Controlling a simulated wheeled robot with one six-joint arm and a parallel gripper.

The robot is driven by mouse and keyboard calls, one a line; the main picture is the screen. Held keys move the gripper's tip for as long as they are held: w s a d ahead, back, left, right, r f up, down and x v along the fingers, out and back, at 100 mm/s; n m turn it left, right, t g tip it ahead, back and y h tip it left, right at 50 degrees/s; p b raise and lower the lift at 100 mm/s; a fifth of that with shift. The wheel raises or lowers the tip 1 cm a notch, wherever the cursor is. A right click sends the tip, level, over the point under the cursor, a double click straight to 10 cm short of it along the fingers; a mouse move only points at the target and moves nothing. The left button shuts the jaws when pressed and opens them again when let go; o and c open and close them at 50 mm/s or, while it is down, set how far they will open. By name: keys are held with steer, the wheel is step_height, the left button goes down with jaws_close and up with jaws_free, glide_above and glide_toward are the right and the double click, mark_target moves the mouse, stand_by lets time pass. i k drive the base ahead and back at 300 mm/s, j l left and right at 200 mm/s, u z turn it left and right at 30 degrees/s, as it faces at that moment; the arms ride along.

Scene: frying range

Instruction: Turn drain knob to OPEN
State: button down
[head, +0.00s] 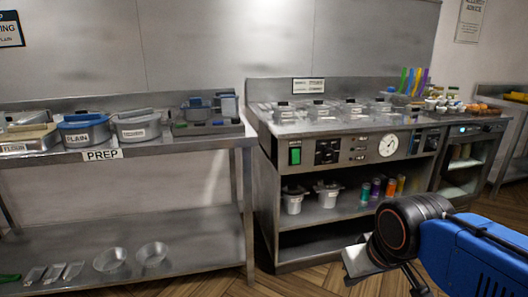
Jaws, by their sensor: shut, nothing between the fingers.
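The frying range (350,130) stands right of centre in the head view, with a steel control panel along its front. The panel carries a green switch (295,156), a block of black controls (327,151) and a round white dial (388,145). Dark controls sit further right on the panel. I cannot tell which control is the drain knob, or its setting. My gripper (357,263) is at the lower right, in front of the range and below its panel. It is shut and empty, apart from the panel. My black wrist joint partly hides it.
A steel prep table (200,143) with lidded containers stands at the left, with bowls on its lower shelf. Pots (327,194) and coloured jars stand on the range's open shelf. A glass-doored unit (462,165) is at the right. Wooden floor shows in front.

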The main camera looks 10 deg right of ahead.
mark_target(433, 144)
steer(key=z, duration=1.35)
